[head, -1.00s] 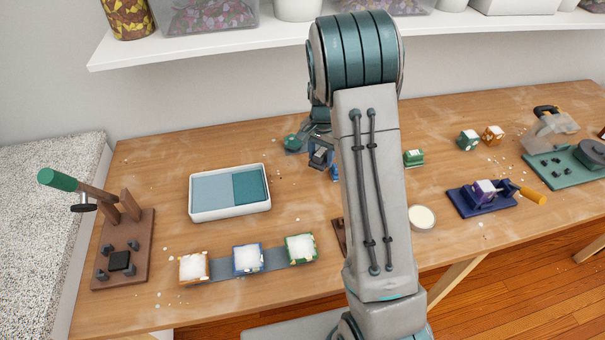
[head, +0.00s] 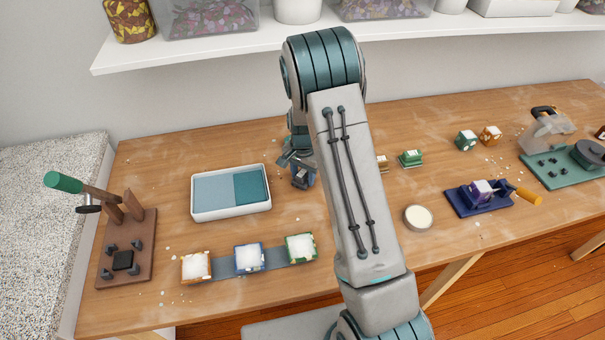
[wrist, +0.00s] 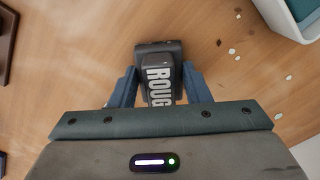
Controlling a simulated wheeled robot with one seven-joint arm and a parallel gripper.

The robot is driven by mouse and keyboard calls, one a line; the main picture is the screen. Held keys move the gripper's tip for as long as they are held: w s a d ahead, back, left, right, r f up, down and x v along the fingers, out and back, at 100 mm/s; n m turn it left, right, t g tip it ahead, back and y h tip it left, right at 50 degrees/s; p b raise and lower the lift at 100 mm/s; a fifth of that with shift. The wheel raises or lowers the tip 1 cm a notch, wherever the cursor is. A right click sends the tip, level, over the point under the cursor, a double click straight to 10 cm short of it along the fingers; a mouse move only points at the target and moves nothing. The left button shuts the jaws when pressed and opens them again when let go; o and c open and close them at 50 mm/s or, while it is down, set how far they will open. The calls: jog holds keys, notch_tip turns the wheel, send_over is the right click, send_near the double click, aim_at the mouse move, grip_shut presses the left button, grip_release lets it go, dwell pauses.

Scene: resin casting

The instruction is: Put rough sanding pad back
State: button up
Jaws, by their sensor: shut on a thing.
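The rough sanding pad (wrist: 157,70) is a dark block with white lettering that reads "ROUG" in the wrist view. My gripper (wrist: 158,88) is shut on it, with a blue finger on each side. In the head view my gripper (head: 301,178) is above the table, to the right of the white tray, partly behind my arm. The pad is too small there to make out clearly. A dark brown holder (wrist: 6,45) shows only in part at the left edge of the wrist view; I cannot tell what it holds.
The white tray (head: 231,213) with two blue-green sections is left of my gripper. Several filled moulds (head: 248,257) stand on a grey strip in front. Bare wood lies around my gripper.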

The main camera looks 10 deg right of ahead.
aim_at(303, 172)
jog(key=shift+f, duration=0.25)
jog(key=o, duration=1.2)
jog(key=shift+r, duration=0.1)
jog(key=shift+r, duration=0.15)
notch_tip(303, 172, up, 11)
jog(key=shift+b, duration=0.55)
jog(key=s+r+n+t, duration=0.1)
jog(key=s+r+n, duration=0.3)
jog(key=s+r, duration=0.85)
jog(key=shift+s+r+n+t, duration=0.3)
jog(key=shift+s+n, duration=0.55)
jog(key=shift+s, duration=1.75)
jog(key=shift+s+r+n+t, duration=0.25)
jog(key=shift+s+n, duration=0.65)
jog(key=shift+s, duration=1.65)
jog(key=shift+s+r+n+t, duration=0.1)
jog(key=shift+s+n+t, duration=0.55)
jog(key=shift+s, duration=1.95)
